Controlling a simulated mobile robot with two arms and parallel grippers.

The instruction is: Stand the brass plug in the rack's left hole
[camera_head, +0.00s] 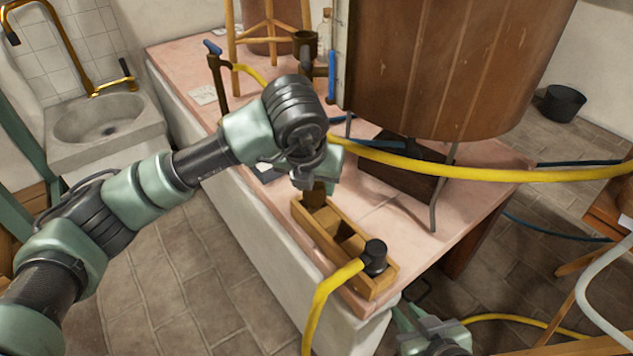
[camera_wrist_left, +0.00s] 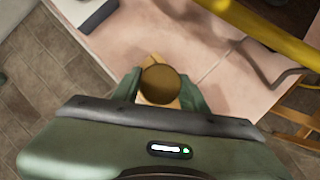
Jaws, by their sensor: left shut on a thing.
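My left gripper (camera_head: 317,180) is shut on the brass plug (camera_head: 314,197), directly over the far left end of the wooden rack (camera_head: 331,252). The plug looks upright. The gripper partly covers it, and I cannot tell whether its lower end is inside the left hole or just above it. In the left wrist view, the plug's round brass top (camera_wrist_left: 160,84) shows between the two green fingers, with a bit of tan rack behind it. A dark opening shows in the middle of the rack. My right gripper (camera_head: 425,322) is low at the bottom edge, partly cut off.
A black fitting (camera_head: 374,257) with a yellow hose (camera_head: 322,302) sits at the rack's near right end. The rack is near the edge of the pink tiled counter (camera_head: 380,215). A large wooden vat (camera_head: 450,70) on metal legs stands behind, with another yellow hose (camera_head: 480,172) crossing.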

